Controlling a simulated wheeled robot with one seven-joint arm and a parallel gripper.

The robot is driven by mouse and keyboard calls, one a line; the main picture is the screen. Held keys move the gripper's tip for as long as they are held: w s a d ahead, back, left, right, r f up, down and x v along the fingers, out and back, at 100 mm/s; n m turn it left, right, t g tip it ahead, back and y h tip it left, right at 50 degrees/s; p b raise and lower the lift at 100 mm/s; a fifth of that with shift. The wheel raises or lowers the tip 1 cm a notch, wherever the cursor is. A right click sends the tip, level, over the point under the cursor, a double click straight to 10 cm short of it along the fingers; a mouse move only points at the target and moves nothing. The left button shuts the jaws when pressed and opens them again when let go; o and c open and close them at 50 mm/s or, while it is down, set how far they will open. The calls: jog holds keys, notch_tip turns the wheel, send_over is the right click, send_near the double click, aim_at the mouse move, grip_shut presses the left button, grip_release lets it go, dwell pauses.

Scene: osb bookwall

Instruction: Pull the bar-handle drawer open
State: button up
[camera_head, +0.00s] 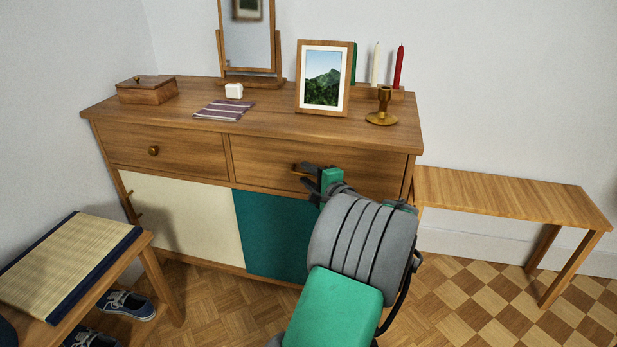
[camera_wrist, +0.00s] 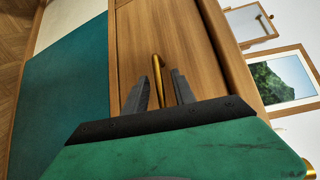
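The bar-handle drawer (camera_head: 262,154) is the right one of two in the wooden sideboard, and its front looks flush and closed. Its brass bar handle (camera_wrist: 157,76) shows in the wrist view; in the head view it is mostly hidden behind my gripper (camera_head: 310,180). In the wrist view my gripper (camera_wrist: 160,82) is open, with one dark finger on each side of the bar. Gaps show between the fingers and the bar. Whether the fingertips reach past the bar is hard to tell.
The left drawer has a round knob (camera_head: 153,151). Cream (camera_head: 180,215) and teal (camera_head: 272,232) doors are below. A picture frame (camera_head: 323,78), a brass candlestick (camera_head: 382,108) and candles stand on top. A bench (camera_head: 510,195) is at right, a mat-topped stool (camera_head: 70,265) at left.

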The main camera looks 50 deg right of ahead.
jog(key=shift+c, duration=0.4)
grip_shut()
dwell(0.8)
jog(key=shift+d, duration=0.1)
